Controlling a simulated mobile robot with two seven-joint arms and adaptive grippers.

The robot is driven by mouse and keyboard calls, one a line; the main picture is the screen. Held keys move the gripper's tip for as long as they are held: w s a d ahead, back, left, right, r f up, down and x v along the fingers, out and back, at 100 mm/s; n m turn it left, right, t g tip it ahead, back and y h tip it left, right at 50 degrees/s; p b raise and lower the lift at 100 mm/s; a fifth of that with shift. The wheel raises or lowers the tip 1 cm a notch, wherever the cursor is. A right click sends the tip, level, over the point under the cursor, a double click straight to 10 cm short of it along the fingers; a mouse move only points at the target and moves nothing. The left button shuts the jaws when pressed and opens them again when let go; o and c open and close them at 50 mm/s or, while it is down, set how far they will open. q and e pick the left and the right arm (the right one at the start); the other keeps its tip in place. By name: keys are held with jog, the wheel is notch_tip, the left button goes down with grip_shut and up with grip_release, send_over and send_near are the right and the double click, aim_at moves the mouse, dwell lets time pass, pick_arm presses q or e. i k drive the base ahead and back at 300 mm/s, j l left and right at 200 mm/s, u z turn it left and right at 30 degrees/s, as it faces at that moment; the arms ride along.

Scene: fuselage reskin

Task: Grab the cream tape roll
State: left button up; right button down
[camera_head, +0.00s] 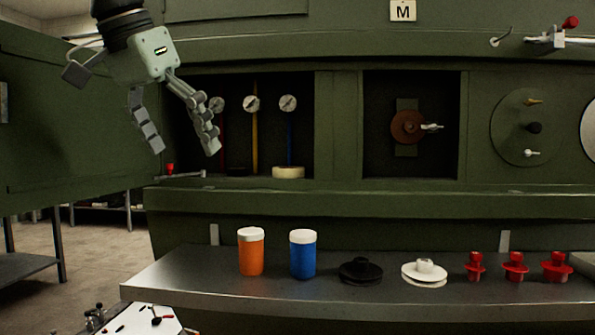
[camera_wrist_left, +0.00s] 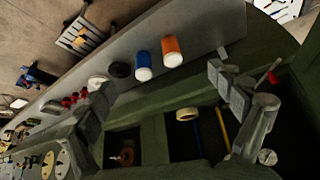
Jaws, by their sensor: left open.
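The cream tape roll (camera_head: 288,172) lies flat on the floor of the left recess in the green panel, below the right gauge. In the left wrist view the tape roll (camera_wrist_left: 187,114) shows between the two fingers, farther off. My left gripper (camera_head: 184,149) is open and empty, up and to the left of the roll, in front of the recess's left side. Its fingers point down and do not touch the roll. My right gripper is in neither view.
Several gauges (camera_head: 251,103) with coloured tubes stand behind the roll. An open green door (camera_head: 75,120) is at left. The shelf below holds an orange canister (camera_head: 251,252), a blue canister (camera_head: 302,254), black and white discs and red knobs. A recess lip (camera_head: 380,186) runs in front.

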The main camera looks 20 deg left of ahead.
aim_at(280, 172)
jog(key=i, duration=1.15)
